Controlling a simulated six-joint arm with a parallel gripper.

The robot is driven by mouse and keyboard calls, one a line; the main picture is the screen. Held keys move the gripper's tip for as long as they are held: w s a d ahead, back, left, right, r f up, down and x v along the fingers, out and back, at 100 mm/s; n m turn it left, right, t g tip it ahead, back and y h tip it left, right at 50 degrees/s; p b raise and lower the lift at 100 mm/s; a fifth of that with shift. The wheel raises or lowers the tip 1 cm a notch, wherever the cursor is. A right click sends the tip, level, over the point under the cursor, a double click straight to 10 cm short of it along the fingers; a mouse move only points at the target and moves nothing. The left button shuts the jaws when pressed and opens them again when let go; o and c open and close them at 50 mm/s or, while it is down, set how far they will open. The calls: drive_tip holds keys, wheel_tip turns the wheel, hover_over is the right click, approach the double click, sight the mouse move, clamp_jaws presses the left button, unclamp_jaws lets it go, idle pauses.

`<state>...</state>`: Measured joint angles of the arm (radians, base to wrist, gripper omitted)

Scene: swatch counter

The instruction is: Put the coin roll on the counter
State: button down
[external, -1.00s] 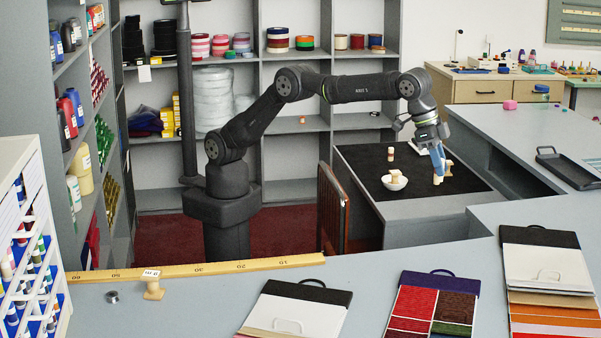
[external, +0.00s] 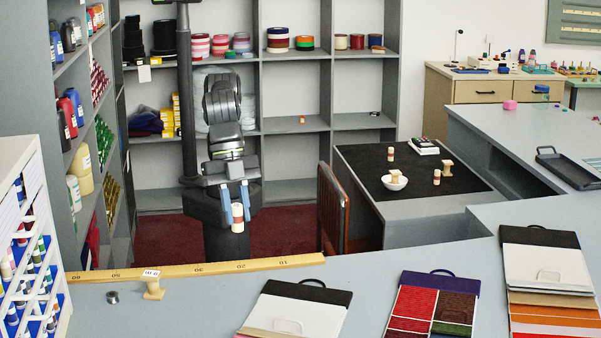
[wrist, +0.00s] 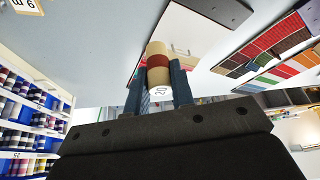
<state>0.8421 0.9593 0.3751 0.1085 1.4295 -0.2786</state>
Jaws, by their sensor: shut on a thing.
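My gripper (external: 238,205) is shut on the coin roll (external: 238,217), a small pale cylinder with a red-brown band. The coin roll (wrist: 158,62) also shows between the two blue fingers in the wrist view, with a number on its near end. My gripper holds it in the air in front of my base, behind the counter's ruler edge. The grey counter (external: 400,265) spans the front of the external view and is apart from the roll.
On the counter lie a yellow ruler (external: 200,268), a wooden stamp (external: 153,287), a small metal piece (external: 112,297) and several swatch folders (external: 432,305). A chair (external: 333,215) and a dark-topped desk (external: 400,210) with a white bowl (external: 394,182) stand to the right. Bare counter lies left of the folders.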

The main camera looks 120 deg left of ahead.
drive_tip(key=s+d+m+g+h, duration=0.1)
drive_tip(key=s+d+m, duration=0.1)
drive_tip(key=s+d, duration=0.8)
drive_tip(key=s+d+m, duration=0.2)
drive_tip(key=s+d, duration=0.1)
drive_tip(key=s, duration=1.3)
drive_tip(key=s+d+m+g+h, duration=0.1)
drive_tip(key=s+d+m, duration=0.1)
drive_tip(key=s+d, duration=0.8)
drive_tip(key=w+f, duration=0.2)
drive_tip(key=f, duration=0.2)
drive_tip(key=w+f, duration=0.3)
drive_tip(key=f, duration=0.1)
drive_tip(key=w+f, duration=0.3)
drive_tip(key=f, duration=0.1)
drive_tip(key=shift+w+a, duration=0.25)
drive_tip(key=shift+a, duration=0.1)
drive_tip(key=shift+f, duration=2)
drive_tip(key=shift+f, duration=0.2)
drive_tip(key=c, duration=1.2)
unclamp_jaws()
drive_tip(key=shift+c, duration=0.2)
